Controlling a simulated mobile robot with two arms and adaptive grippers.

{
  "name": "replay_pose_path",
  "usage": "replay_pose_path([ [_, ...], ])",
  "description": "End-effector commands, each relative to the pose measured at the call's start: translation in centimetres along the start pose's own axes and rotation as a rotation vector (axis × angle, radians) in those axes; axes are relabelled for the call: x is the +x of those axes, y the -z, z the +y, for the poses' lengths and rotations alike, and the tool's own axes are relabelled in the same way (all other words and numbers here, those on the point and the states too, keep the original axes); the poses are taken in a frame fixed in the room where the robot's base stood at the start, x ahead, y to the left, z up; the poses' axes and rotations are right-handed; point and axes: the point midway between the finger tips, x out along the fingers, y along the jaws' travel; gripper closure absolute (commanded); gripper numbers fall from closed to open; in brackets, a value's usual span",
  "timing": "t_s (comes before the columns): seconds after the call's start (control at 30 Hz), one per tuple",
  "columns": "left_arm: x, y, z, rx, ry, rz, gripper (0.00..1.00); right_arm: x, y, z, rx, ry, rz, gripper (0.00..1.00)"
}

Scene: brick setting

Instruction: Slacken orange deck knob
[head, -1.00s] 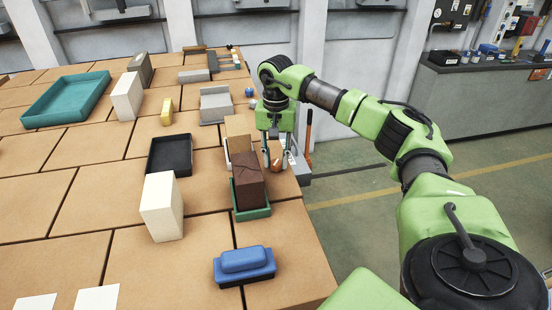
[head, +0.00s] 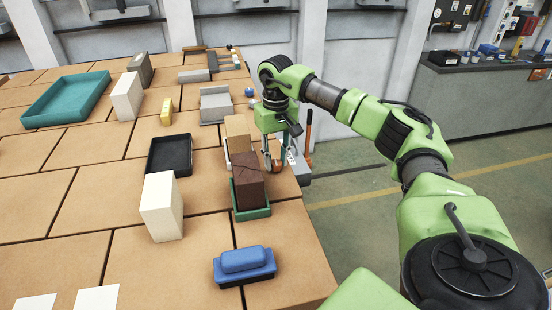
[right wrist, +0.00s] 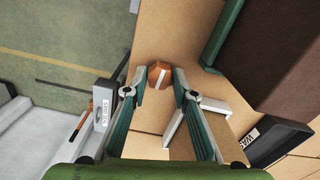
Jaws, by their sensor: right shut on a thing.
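The orange deck knob (right wrist: 160,72) has a pale stripe across its top and sits on the tan deck in the right wrist view. My right gripper (right wrist: 159,80) points down with its two fingertips at opposite sides of the knob, shut on it. In the head view my right gripper (head: 275,160) is low over the deck's right edge, and its fingers partly hide the knob. My left gripper is not in view.
A dark brown block (head: 248,186) in a green tray (head: 257,212) stands close by the right gripper. A blue-handled block (head: 245,262) lies nearer. The floor is open to the right.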

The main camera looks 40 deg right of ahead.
Motion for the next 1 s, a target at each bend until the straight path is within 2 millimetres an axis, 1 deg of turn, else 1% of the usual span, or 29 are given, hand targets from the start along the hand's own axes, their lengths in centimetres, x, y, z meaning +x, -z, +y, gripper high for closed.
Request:
replay_pose_path([
  [0.37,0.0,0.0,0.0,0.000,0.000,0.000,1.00,-0.2,0.1,0.0,-0.002,0.001,0.006,0.96],
  [0.4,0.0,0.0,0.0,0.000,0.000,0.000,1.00,-0.2,0.1,0.0,-0.002,0.001,0.006,0.70],
  [0.43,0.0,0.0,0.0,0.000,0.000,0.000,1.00,-0.2,0.1,0.0,-0.002,0.001,0.006,0.62],
  [0.47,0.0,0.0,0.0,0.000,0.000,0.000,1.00,-0.2,0.1,0.0,-0.002,0.001,0.006,0.58],
  [0.73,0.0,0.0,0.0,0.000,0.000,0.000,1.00,-0.1,0.1,0.0,-0.002,0.000,0.002,0.58],
  [0.83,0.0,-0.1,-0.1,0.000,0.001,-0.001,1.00,-0.3,0.1,0.0,-0.002,0.000,0.002,0.58],
  [0.93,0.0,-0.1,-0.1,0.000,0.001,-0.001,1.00,-1.3,0.1,0.0,-0.002,0.001,0.003,0.58],
  [1.0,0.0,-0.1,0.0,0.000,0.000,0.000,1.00,-2.5,0.1,0.0,-0.002,0.002,0.006,0.58],
])
